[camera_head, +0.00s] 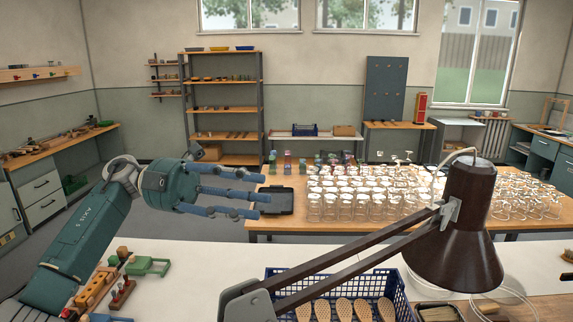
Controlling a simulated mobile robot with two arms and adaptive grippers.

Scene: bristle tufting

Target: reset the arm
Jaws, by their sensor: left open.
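My left arm comes in from the lower left of the head view. Its teal gripper (262,192) points right with its blue fingers spread open, and nothing is between them. It hangs in the air above the white workbench (205,262), left of the lamp. My right gripper is not in the picture.
A dark lamp (465,215) with a long arm crosses the front right. Under it a blue crate (405,300) holds several wooden brush bodies (340,308). Wooden blocks (95,288) lie at the lower left. A table (290,226) behind carries many glasses (360,205).

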